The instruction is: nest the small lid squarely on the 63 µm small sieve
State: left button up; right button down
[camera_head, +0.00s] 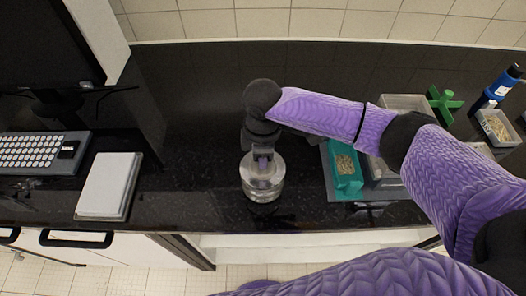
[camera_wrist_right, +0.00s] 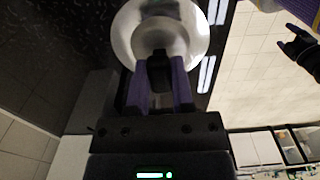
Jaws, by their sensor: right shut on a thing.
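My right gripper (camera_head: 262,158) points down over a shiny, silvery round stack on the dark bench. In the right wrist view, its purple fingers (camera_wrist_right: 160,85) are shut on the black knob of the small lid (camera_wrist_right: 128,35), a bright round metal disc. In the head view the lid (camera_head: 253,171) is at the top of the stack, partly hidden by the gripper. The small sieve (camera_head: 262,192) appears as the shiny round wall below it. No 63 µm marking is legible, and I cannot tell whether the lid sits square. A black, hand-like part at the wrist view's upper right is unclear.
A teal tray (camera_head: 344,185) with a grainy sample stands right of the stack, beside grey containers under my right arm. A green cross-shaped object (camera_head: 444,103) and a blue bottle (camera_head: 496,88) stand farther right. A white-topped box (camera_head: 108,185) and keyboard (camera_head: 38,152) are left.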

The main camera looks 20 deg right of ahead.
pick_arm(q)
jog(key=shift+a+r, duration=0.1)
jog(key=shift+a, duration=0.3)
pick_arm(e)
jog(key=shift+f, duration=0.2)
pick_arm(q)
jog(key=shift+d+r, duration=0.1)
jog(key=shift+r, duration=0.05)
pick_arm(e)
jog(key=shift+f, duration=0.1)
jog(key=shift+f+p, duration=0.1)
jog(key=shift+p, duration=0.2)
pick_arm(q)
jog(key=shift+d, duration=0.45)
